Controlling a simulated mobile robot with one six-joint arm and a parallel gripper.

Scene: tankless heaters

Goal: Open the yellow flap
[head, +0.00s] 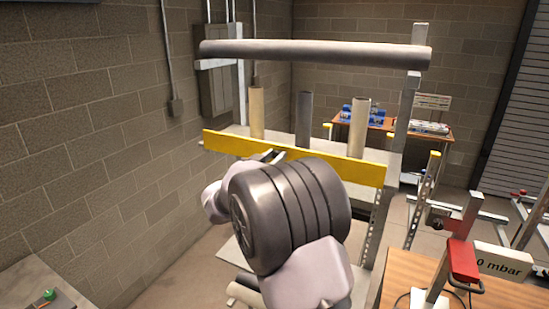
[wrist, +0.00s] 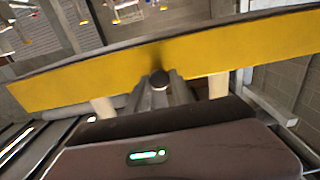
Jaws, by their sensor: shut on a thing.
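The yellow flap (head: 330,164) is a long yellow strip across the front of a metal rack in the head view. It also spans the wrist view (wrist: 90,77) from left to right. My gripper (head: 278,153) reaches the strip's lower left-middle part in the head view. In the wrist view my gripper (wrist: 160,80) meets the flap near its middle and is shut on it. The exact contact of the fingertips is partly hidden by my dark wrist. The flap stands roughly upright along the front of the rack.
A dark horizontal roller (head: 315,51) runs above the rack. Upright tubes (head: 303,118) stand behind the flap. A brown table (head: 440,290) with a red device (head: 463,258) is at the lower right. A block wall (head: 90,120) borders the left.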

